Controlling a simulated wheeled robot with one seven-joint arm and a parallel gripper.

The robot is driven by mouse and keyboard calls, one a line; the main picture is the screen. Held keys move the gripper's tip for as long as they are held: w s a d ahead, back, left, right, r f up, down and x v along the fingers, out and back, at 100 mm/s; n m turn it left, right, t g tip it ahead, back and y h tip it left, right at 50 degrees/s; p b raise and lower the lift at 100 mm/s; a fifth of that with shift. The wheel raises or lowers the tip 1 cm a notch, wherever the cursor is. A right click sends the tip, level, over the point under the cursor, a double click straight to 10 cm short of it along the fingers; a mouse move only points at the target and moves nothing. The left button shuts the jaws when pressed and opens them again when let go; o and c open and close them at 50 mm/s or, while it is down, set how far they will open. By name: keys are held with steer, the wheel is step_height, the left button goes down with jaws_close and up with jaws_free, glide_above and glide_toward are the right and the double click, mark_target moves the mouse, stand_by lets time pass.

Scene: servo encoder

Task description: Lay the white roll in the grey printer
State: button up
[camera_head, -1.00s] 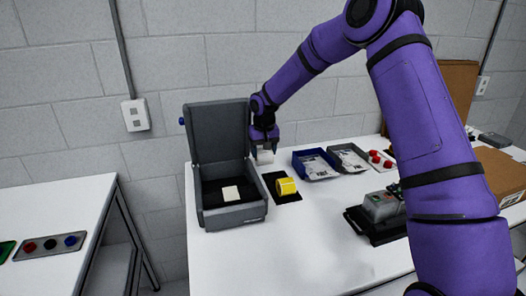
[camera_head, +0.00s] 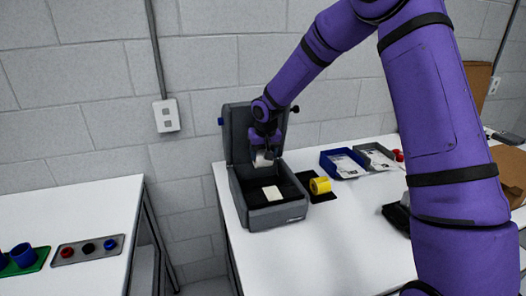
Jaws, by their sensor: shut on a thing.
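The grey printer (camera_head: 273,214) stands on the white table with its lid raised at the back. A pale block (camera_head: 272,193) shows inside its dark bay. My gripper (camera_head: 263,155) is shut on the white roll (camera_head: 262,160) and holds it above the back part of the open bay, in front of the raised lid. The fingers and arm partly hide the roll. I cannot tell whether the roll touches the printer.
A yellow roll (camera_head: 320,186) stands on a black mat right of the printer. A blue tray (camera_head: 330,165) and a grey tray (camera_head: 392,161) lie farther right. On the left table are a button panel (camera_head: 77,251) and a blue cup (camera_head: 23,255). The front of the white table (camera_head: 330,240) is clear.

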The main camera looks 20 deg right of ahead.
steer(key=shift+f, duration=5.35)
steer(key=o, duration=1.1)
steer(key=shift+c, duration=0.2)
steer(key=shift+r, duration=0.15)
